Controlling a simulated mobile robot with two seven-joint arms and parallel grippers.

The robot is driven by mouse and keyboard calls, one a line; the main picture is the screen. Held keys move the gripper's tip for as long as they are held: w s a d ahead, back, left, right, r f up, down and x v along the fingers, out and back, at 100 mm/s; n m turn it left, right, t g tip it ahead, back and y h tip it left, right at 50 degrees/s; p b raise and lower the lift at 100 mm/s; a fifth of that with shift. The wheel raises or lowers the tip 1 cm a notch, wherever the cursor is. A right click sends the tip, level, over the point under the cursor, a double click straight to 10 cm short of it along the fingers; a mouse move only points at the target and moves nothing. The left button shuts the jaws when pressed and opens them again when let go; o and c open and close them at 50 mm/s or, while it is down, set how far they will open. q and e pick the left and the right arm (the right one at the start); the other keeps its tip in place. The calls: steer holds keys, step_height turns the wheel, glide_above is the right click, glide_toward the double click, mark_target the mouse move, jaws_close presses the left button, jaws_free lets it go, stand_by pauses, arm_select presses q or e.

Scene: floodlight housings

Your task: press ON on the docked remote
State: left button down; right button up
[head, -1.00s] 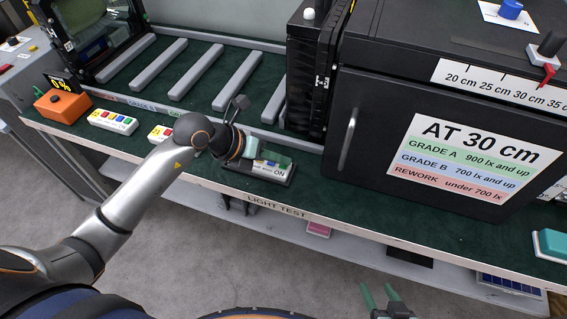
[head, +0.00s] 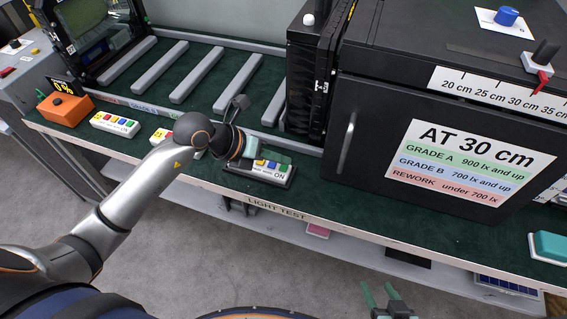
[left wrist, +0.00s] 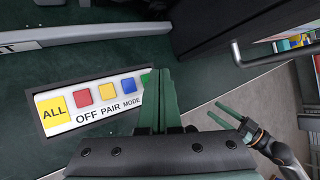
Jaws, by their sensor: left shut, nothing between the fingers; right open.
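The docked remote (head: 271,169) is white, in a black dock (head: 232,166) near the front edge of the green bench. In the left wrist view the remote (left wrist: 70,126) shows a yellow ALL label, then red, yellow and blue buttons marked OFF, PAIR and MODE. A green button (left wrist: 146,78) at its right end is partly hidden by my fingers. My left gripper (head: 283,158) is shut and empty, its fingertips over the green-button end; in the left wrist view the fingers (left wrist: 160,75) overlap that button, and contact cannot be told. My right gripper (head: 385,293) is open and empty, low in front of the bench.
Two more remotes (head: 115,125) (head: 165,136) and an orange box (head: 65,108) lie left along the bench. Grey rollers (head: 195,75) lie behind. A black cabinet (head: 390,115) with a vertical handle (head: 347,142) stands right of the dock. A teal-topped block (head: 548,246) is far right.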

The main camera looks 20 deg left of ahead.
mark_target(279, 171)
arm_select(q)
step_height(279, 171, up, 5)
steer(key=p, duration=0.4)
stand_by(0.3)
stand_by(0.4)
